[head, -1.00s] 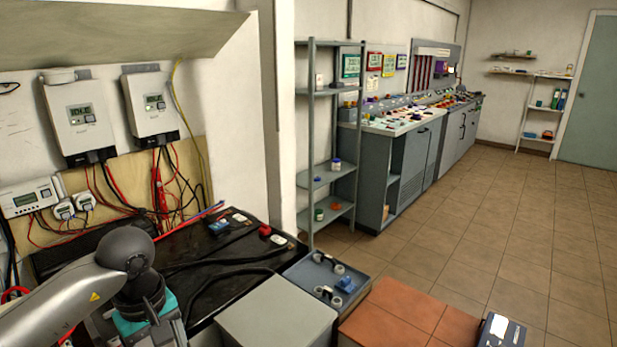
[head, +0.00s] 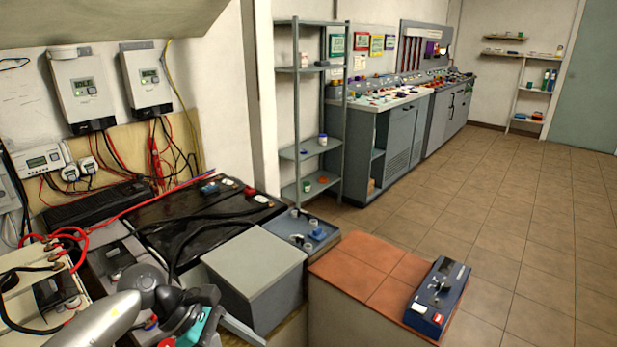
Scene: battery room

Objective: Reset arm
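My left arm comes in at the bottom left, with a light grey link and dark joints. Its end, with a teal part, is my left gripper (head: 195,325), low in the picture beside the grey box. Its fingertips cannot be made out, so I cannot tell whether it is open or shut, and no held object is clear. My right arm and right gripper are not in view.
A grey box (head: 255,270), black batteries (head: 195,225) with cables and cream batteries (head: 30,285) crowd the left. A blue tray (head: 300,232) holds small parts. A blue device (head: 437,295) lies on the red tiled top (head: 365,270). The floor (head: 500,215) at right is clear.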

